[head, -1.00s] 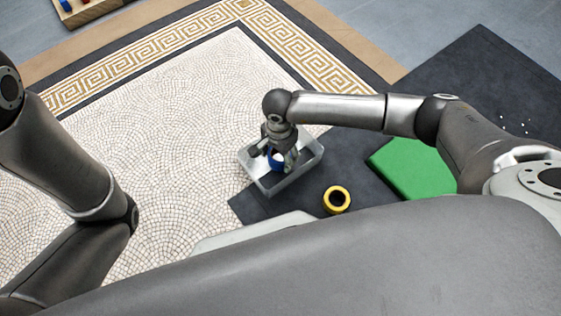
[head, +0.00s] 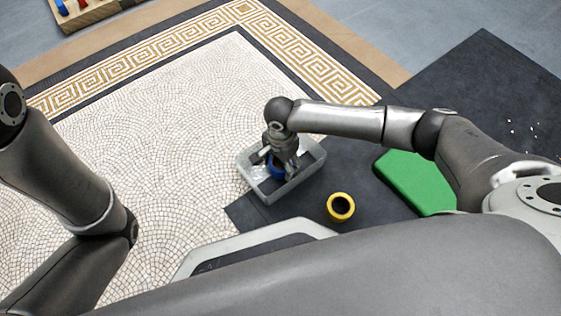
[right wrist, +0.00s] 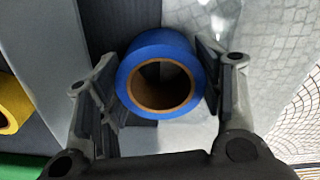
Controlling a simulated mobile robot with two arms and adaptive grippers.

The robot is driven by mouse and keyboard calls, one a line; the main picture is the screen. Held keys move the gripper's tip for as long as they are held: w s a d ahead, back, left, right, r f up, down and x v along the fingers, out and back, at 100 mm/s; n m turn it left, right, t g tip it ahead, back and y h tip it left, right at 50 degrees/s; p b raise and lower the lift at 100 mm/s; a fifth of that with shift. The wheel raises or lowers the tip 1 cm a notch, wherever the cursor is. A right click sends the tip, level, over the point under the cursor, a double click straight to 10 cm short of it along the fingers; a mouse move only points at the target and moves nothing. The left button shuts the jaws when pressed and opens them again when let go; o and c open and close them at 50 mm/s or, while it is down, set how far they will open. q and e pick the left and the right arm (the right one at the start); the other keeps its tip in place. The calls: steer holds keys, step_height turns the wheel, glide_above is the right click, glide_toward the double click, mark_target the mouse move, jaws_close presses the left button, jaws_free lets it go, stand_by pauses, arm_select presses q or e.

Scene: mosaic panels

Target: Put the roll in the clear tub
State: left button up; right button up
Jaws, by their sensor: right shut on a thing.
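The roll is a blue ring of tape with a brown core; it shows in the head view (head: 276,169) and the right wrist view (right wrist: 160,72). The clear tub (head: 296,186) is a see-through, open-topped box standing across the mosaic's edge and the dark mat. My right gripper (head: 279,163) reaches down into the tub and is shut on the blue roll, with a finger on each side of it. Whether the roll touches the tub floor I cannot tell. My left arm shows at the left, but its gripper is out of view.
A yellow roll (head: 340,207) with a dark core stands on the dark mat just right of the tub. A green flat block (head: 412,182) lies farther right. A wooden tray (head: 98,13) with coloured items is at the far upper left. The mosaic left of the tub is clear.

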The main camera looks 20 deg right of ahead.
steer(key=o, duration=1)
steer(key=shift+f, duration=0.1)
step_height(320, 180, up, 12)
steer(key=p, duration=0.9)
